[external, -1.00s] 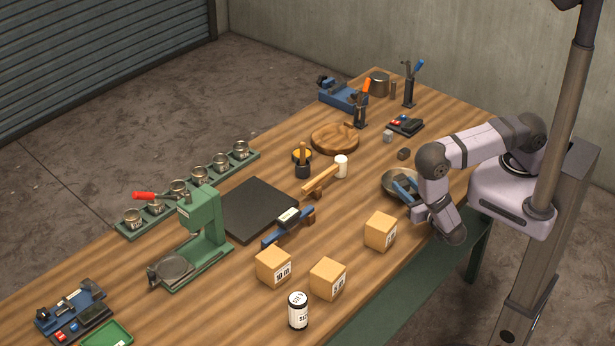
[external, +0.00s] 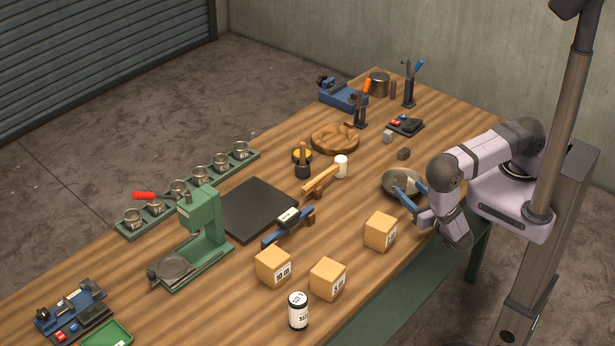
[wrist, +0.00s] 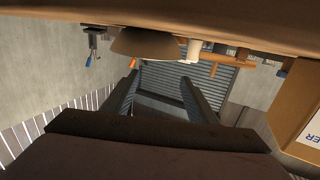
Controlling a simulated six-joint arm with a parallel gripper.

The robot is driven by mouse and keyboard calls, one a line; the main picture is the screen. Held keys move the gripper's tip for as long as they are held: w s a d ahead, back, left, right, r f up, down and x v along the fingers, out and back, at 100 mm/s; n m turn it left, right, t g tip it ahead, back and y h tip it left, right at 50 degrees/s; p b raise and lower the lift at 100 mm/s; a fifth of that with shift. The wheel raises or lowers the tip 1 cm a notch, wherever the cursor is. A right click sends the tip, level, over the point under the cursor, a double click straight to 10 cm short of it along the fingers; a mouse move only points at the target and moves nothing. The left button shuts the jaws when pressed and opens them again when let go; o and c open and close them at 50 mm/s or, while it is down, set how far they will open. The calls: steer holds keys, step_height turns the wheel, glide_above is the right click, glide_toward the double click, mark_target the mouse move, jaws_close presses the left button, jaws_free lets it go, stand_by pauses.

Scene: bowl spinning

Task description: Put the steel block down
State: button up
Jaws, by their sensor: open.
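A small light grey block (external: 387,137), which looks like the steel block, rests on the wooden table near the round wooden board. A darker block (external: 404,154) lies a little nearer to my arm. My gripper (external: 401,183) is open, with its blue fingers in front of the grey bowl (external: 389,187) at the table's right edge. In the wrist view, nothing shows between the fingers (wrist: 158,83), and the dark bowl (wrist: 145,43) is beyond their tips. I cannot tell whether the fingers touch the bowl.
A cardboard box (external: 380,231) stands close to the bowl, and shows at the right of the wrist view (wrist: 298,110). Two more boxes (external: 273,266) (external: 328,279) stand further left. The wooden board (external: 335,139) and a white cylinder (external: 341,166) lie beyond the bowl.

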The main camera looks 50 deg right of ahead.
steer(key=shift+b+v, duration=1.6)
steer(key=shift+v, duration=2.85)
